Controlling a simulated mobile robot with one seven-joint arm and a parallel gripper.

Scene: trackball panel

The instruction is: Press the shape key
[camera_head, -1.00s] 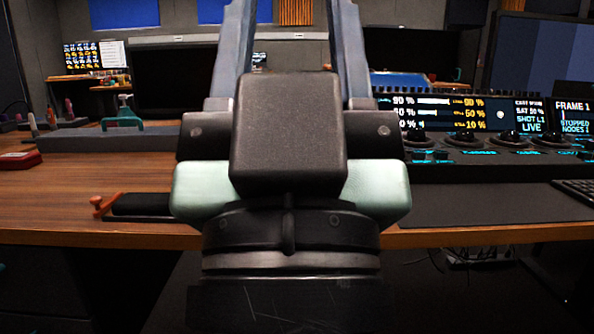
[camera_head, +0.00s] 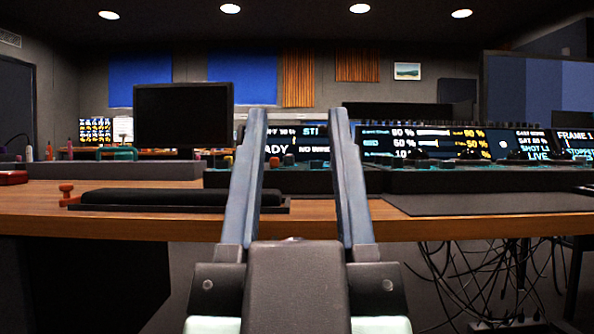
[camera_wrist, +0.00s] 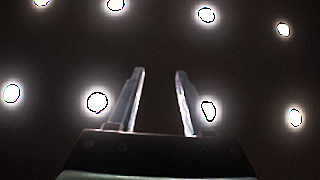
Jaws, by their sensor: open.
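The trackball panel (camera_head: 455,176) runs along the back of the wooden desk, with lit screens above its knobs and trackballs. I cannot make out which key is the shape key; the key faces are too small and seen edge-on. My gripper (camera_head: 297,110) is open and empty, its two long fingers pointing up in front of the desk and hiding part of the panel. In the wrist view my gripper (camera_wrist: 158,72) shows both fingers apart against the dark ceiling and its lamps.
A black padded rest (camera_head: 165,199) with an orange knob lies at the desk's front. A dark mat (camera_head: 490,203) lies right of my gripper. A black monitor (camera_head: 183,115) stands behind. Cables (camera_head: 490,270) hang below the desk on the right.

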